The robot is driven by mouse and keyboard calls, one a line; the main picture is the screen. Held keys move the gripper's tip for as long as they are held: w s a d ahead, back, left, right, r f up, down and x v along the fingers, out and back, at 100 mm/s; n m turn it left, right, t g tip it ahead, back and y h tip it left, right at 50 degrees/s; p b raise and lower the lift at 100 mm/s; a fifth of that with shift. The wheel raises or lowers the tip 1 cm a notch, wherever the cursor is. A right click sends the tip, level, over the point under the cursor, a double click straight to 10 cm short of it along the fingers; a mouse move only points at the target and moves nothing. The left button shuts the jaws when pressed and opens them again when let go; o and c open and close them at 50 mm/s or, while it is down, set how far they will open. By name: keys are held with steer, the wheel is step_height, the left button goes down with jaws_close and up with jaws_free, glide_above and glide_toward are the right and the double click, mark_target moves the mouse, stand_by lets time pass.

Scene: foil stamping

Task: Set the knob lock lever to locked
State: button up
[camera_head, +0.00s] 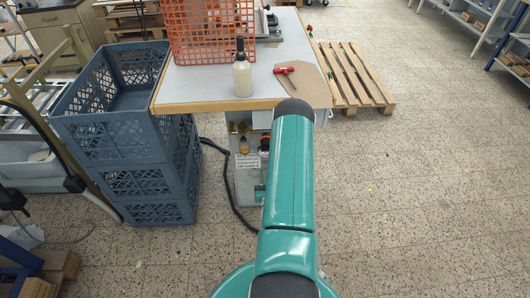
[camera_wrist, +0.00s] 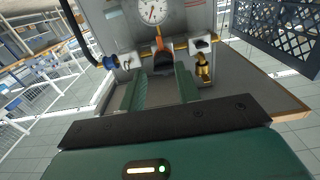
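In the wrist view, my gripper (camera_wrist: 163,80) has its two green fingers spread apart with nothing between them. Just beyond the fingertips, roughly in line with the gap, is a dark knob (camera_wrist: 164,72) with an orange part (camera_wrist: 159,45) above it, on a grey panel (camera_wrist: 190,22). Which part is the lock lever, and how it is set, I cannot tell. In the head view, my arm hides my gripper and part of the grey unit under the table, where small fittings (camera_head: 245,147) show.
A round gauge (camera_wrist: 153,11) is above the knob. A blue fitting (camera_wrist: 110,62) is on the left and a brass fitting (camera_wrist: 204,72) on the right. Blue crates (camera_head: 125,140) stand left of the table (camera_head: 205,80), which holds a bottle (camera_head: 242,76). The right floor is clear.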

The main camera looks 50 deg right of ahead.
steer(key=x, duration=1.2)
steer(key=shift+d, duration=0.15)
steer(key=shift+w, duration=0.1)
jaws_close()
